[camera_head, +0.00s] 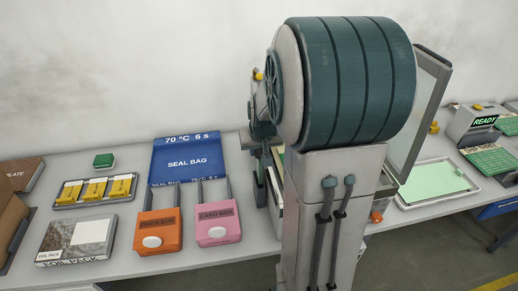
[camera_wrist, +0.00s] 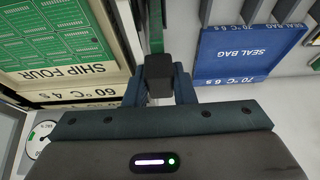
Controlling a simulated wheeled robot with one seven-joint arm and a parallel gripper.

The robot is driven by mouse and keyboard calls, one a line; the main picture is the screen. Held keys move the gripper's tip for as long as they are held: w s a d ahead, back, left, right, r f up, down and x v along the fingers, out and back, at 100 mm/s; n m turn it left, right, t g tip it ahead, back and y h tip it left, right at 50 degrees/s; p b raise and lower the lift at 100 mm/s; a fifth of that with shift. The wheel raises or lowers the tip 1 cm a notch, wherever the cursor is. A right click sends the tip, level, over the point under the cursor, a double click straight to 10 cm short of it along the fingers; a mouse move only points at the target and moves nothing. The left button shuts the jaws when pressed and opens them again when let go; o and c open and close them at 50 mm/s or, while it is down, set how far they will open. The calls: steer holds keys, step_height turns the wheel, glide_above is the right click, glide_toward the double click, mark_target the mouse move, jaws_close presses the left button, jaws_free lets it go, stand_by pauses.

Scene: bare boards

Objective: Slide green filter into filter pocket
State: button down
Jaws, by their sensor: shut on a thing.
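In the wrist view, my gripper (camera_wrist: 159,92) is shut on a dark block (camera_wrist: 158,72). A narrow green piece (camera_wrist: 156,28) extends from the block away from the fingers. It looks like the green filter seen edge-on, with the block as its grip. In the head view my arm hides most of the gripper and what it holds. I cannot pick out the filter pocket for certain in either view. The held piece hangs between a panel marked SHIP FOUR (camera_wrist: 62,72) and the blue SEAL BAG board (camera_wrist: 241,52).
The head view shows the SEAL BAG board (camera_head: 186,158), an orange box (camera_head: 158,231), a pink box (camera_head: 217,222), a foil pack (camera_head: 77,239), a tray of yellow packs (camera_head: 95,190) and a small green object (camera_head: 104,160). A pale green tray (camera_head: 436,184) and READY machine (camera_head: 474,123) stand right.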

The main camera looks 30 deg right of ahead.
steer(key=shift+f+b, duration=1.6)
steer(key=shift+f, duration=0.1)
steer(key=shift+r, duration=0.1)
steer(key=shift+r+p, duration=0.95)
steer(key=shift+r, duration=0.4)
steer(key=shift+b, duration=0.5)
stand_by(1.2)
steer(key=shift+f+b, duration=1.25)
steer(key=shift+f, duration=0.2)
steer(key=c, duration=1.1)
jaws_free()
steer(key=shift+c, duration=0.2)
steer(key=v, duration=1.4)
